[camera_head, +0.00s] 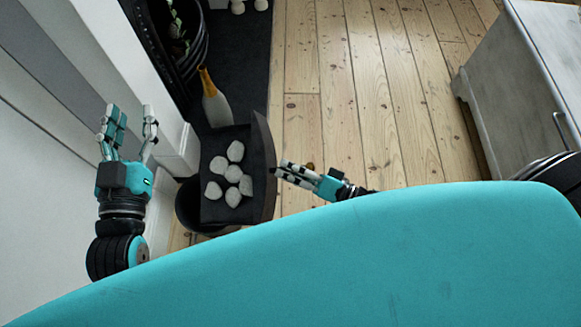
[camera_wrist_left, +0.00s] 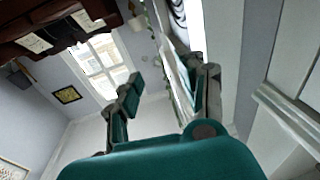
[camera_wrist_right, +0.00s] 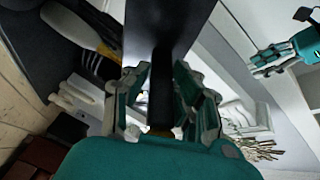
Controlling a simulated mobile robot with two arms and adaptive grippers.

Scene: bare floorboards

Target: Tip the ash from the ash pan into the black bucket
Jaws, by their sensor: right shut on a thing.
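The dark ash pan (camera_head: 209,211) is in the middle left of the head view, with several pale grey lumps (camera_head: 232,173) lying in it. My right gripper (camera_head: 277,172) is shut on the pan's right-hand edge. In the right wrist view the pan's dark wall (camera_wrist_right: 165,30) runs between my right fingers (camera_wrist_right: 160,95). The black bucket (camera_head: 187,207) shows at the pan's lower left, and the pan hides most of it. My left gripper (camera_head: 128,122) is open and empty, left of the pan and bucket, close to the wall. Whether the pan touches the bucket is unclear.
A bottle-shaped pale thing with a yellow-orange neck (camera_head: 213,98) stands just beyond the pan on the dark hearth (camera_head: 245,70). A black rounded object (camera_head: 180,40) stands behind it. A white wall and trim (camera_head: 125,60) border the left. A pale cabinet (camera_head: 520,90) stands right; floorboards between are clear.

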